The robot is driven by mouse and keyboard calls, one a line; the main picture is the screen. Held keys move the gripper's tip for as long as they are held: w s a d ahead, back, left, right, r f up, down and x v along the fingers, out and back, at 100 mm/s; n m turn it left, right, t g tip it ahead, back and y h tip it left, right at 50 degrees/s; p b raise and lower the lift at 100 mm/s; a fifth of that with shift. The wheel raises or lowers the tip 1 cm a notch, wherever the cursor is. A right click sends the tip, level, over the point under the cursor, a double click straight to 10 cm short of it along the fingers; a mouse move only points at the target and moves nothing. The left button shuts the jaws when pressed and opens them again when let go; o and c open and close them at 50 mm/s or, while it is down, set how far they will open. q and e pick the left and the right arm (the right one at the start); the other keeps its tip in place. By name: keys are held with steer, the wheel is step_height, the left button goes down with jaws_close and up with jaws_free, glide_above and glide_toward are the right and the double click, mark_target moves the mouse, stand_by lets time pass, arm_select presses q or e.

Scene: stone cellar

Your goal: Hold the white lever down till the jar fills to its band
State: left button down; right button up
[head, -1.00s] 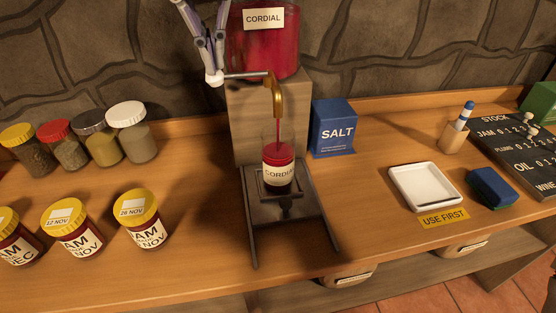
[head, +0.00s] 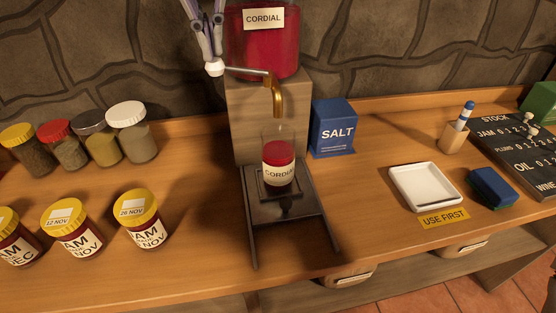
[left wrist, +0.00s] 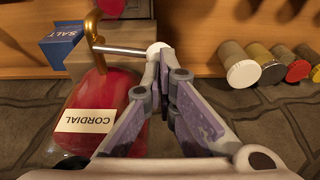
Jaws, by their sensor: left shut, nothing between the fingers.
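The white lever knob (head: 214,69) sits at the left end of a metal rod joined to the brass spout (head: 278,98). It also shows in the left wrist view (left wrist: 157,48). My left gripper (head: 213,58) is shut and empty, its tips right above the knob; I cannot tell whether they touch it. The glass jar (head: 278,176), labelled CORDIAL, stands upright on the dark metal stand under the spout. Red cordial reaches above its label; I cannot make out a separate band. No stream falls from the spout. My right gripper is not in view.
The red cordial tank (head: 263,45) stands on a block behind the spout. A blue salt box (head: 334,130) is to the right, then a white tray (head: 425,188) and a blue sponge (head: 492,187). Several lidded jars stand on the left.

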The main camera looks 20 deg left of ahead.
arm_select(q)
steer(key=shift+r, duration=0.5)
steer(key=shift+r, duration=0.1)
steer(key=shift+r, duration=2.4)
